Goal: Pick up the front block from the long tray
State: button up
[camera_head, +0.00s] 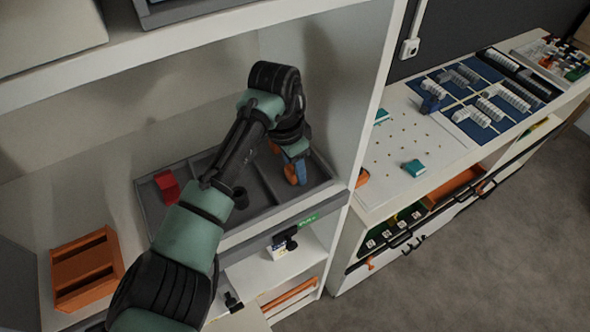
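The long tray (148,204) is dark grey, with dividers, and sits on a white shelf. A red block (167,186) lies at its left end. My arm reaches over the tray from the lower left, and my gripper (294,165) points down into the right-hand compartment. A small blue piece (301,171) and an orange piece (290,174) show right at the gripper's tip. I cannot tell whether they are a held block, a block beneath, or parts of the fingers. The arm hides the middle of the tray, and the finger gap is not visible.
An orange crate (86,268) stands left of the tray. A white upright panel (376,100) is close on the gripper's right, and a shelf (180,40) runs overhead. Beyond the panel, a white counter (385,165) holds teal blocks and blue mats.

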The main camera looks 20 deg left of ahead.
grip_shut()
jog(key=shift+s+r+b, duration=0.1)
jog(key=shift+b, duration=0.25)
